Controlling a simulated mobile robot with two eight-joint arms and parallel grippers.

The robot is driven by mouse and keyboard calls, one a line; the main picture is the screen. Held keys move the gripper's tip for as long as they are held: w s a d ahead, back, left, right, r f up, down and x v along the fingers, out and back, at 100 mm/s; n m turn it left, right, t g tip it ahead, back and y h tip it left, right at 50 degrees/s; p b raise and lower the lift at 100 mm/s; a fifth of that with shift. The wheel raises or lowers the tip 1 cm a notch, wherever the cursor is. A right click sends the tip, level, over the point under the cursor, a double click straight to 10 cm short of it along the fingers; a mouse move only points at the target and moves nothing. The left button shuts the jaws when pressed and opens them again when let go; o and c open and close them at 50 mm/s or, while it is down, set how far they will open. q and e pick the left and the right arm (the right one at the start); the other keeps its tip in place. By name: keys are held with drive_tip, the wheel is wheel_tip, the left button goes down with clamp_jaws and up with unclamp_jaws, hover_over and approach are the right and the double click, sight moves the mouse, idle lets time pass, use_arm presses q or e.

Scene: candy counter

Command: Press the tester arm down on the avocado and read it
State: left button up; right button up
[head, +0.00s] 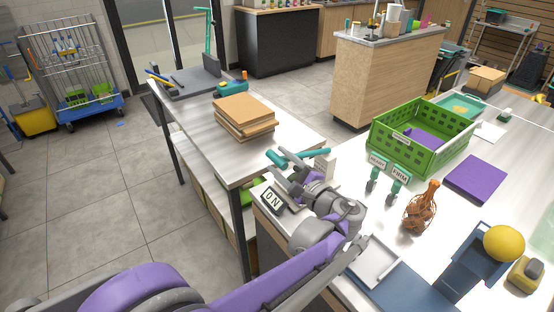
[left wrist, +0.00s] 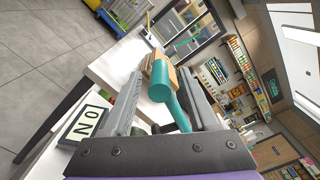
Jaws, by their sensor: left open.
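A teal bar (head: 308,156), which looks like the tester arm, rises over the counter's left corner, by a small pale upright block (head: 325,165). In the left wrist view its rounded teal end (left wrist: 160,91) shows large between my fingers. My left gripper (head: 281,173) is open around or just beside the bar; I cannot tell if it touches. A dark-framed sign (head: 274,199) with the letters N and O stands below the gripper; it also shows in the left wrist view (left wrist: 84,124). I cannot make out the avocado; my gripper and arm cover part of that corner. My right gripper is out of view.
A green crate (head: 409,157), READY (head: 377,164) and FIRM (head: 401,172) signs, a brown wire basket (head: 419,212) and a yellow ball (head: 504,243) stand on the counter.

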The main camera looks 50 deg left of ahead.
use_arm(q)
drive_tip(key=d, duration=0.9)
drive_tip(key=shift+s, duration=0.4)
